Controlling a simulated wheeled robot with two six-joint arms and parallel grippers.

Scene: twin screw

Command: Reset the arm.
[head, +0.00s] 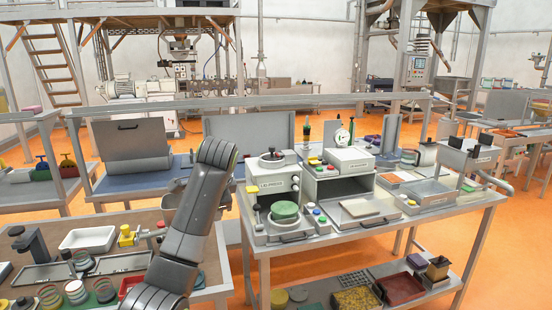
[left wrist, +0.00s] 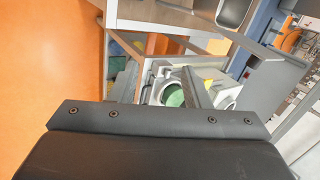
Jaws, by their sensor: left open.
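My left arm rises from the bottom of the head view as a dark grey limb, in front of the gap between two workbenches. Its gripper is not clearly seen there. In the left wrist view my left gripper (left wrist: 160,88) shows its dark mount across the bottom and two fingers standing apart, open. I see nothing held between them. Beyond the fingers is a light grey machine with a green round part (left wrist: 175,97). My right arm and gripper are in neither view.
The right bench (head: 440,222) holds a light machine with a green disc (head: 285,211), a boxy unit (head: 338,160) and trays. The left bench carries a white tray (head: 88,239) and coiled springs (head: 76,291). Grey rails cross behind. Orange floor (head: 510,270) is clear at right.

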